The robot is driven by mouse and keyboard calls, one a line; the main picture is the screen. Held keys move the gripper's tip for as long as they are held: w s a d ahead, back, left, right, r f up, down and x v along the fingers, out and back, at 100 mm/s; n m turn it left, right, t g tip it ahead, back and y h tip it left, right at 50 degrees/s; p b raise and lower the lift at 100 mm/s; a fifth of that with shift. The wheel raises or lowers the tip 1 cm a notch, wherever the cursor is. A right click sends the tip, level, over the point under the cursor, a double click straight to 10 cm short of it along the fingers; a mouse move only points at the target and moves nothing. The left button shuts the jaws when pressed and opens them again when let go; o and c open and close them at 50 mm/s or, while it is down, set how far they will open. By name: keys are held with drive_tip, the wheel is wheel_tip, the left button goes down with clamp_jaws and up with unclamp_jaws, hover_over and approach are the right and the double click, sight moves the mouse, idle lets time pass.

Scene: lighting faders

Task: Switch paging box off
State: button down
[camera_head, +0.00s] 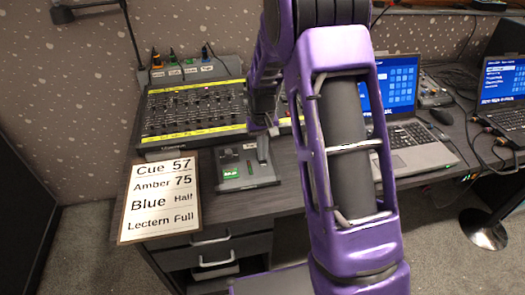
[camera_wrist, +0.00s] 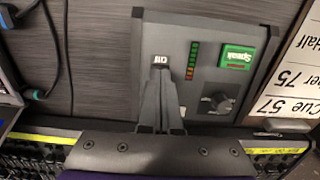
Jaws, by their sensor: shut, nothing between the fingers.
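The paging box (camera_head: 262,180) is a grey unit on the desk in front of the mixing console. In the wrist view the paging box (camera_wrist: 203,40) has a lit green button marked "Speak" (camera_wrist: 238,56), a column of coloured LEDs (camera_wrist: 191,62) and a dark round knob (camera_wrist: 217,101). A small white-marked switch or label (camera_wrist: 160,60) is on its left part; its lettering is too small to read surely. My gripper (camera_wrist: 160,74) is shut and empty, with its tips right at this white mark, partly covering what lies below. Contact cannot be told. In the head view my gripper (camera_head: 263,158) is over the box's right part.
The mixing console (camera_head: 195,110) with yellow strips stands behind the box. A cue card (camera_head: 160,198) lies left of it at the desk's front edge. Cables (camera_wrist: 42,75) run over the desk.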

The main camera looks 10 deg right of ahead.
drive_tip(key=shift+w+f, duration=0.2)
drive_tip(key=shift+w, duration=0.4)
drive_tip(key=shift+r, duration=0.1)
drive_tip(key=shift+w+r+p, duration=0.1)
drive_tip(key=shift+r+p, duration=0.2)
drive_tip(key=shift+p, duration=0.2)
wheel_tip(320, 180, up, 14)
drive_tip(key=p, duration=0.3)
drive_tip(key=shift+s+f+p, duration=0.15)
drive_tip(key=shift+s+p, duration=0.05)
drive_tip(key=shift+p, duration=0.1)
drive_tip(key=shift+s, duration=0.5)
